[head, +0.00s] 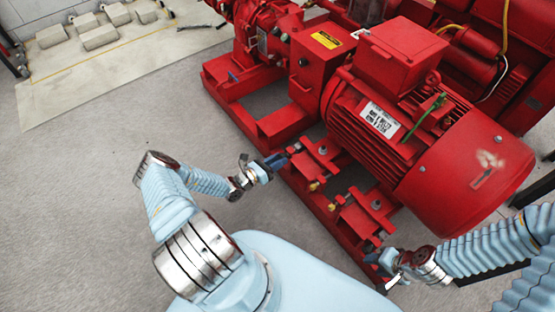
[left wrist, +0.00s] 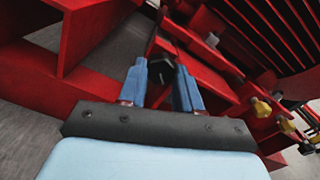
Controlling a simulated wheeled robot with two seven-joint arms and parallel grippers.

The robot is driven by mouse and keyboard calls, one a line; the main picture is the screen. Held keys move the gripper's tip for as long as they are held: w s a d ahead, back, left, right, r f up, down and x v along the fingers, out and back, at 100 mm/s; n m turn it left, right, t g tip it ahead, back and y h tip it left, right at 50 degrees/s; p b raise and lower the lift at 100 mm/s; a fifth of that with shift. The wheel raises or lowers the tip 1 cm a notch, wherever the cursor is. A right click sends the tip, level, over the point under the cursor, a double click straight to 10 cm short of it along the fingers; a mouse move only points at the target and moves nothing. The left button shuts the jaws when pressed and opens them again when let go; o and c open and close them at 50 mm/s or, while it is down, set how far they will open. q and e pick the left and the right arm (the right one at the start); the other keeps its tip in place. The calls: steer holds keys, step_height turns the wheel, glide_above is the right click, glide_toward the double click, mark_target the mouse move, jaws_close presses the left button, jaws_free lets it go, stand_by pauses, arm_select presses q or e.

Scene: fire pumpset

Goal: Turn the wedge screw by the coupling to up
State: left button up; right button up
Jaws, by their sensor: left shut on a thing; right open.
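The red pumpset has a large red motor (head: 395,100) on a red base frame (head: 262,130). Under the motor's near side are red wedge blocks with screws. My left gripper (head: 279,159) reaches the block nearest the coupling housing (head: 312,75). In the left wrist view, the two blue fingers of my left gripper (left wrist: 161,82) are shut on a dark screw head (left wrist: 161,70), the wedge screw by the coupling. The fingers partly cover it. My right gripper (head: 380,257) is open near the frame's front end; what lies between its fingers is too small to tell.
Another wedge block with a brass-coloured screw (head: 340,199) sits further along the frame. Yellowish screws (left wrist: 262,108) also show at right in the left wrist view. Grey floor (head: 90,200) is clear at left. Pale blocks (head: 98,37) lie on a mat at the back left.

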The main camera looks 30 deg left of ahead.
arm_select(q)
steer(key=shift+m+p, duration=1.05)
steer(key=shift+m, duration=2.85)
steer(key=shift+f+m, duration=0.1)
steer(key=shift+m, duration=0.2)
steer(key=o, duration=1)
steer(key=shift+o, duration=0.2)
steer(key=shift+a, duration=0.1)
steer(key=v, duration=1.3)
steer(key=shift+s, duration=0.35)
steer(key=shift+a, duration=0.1)
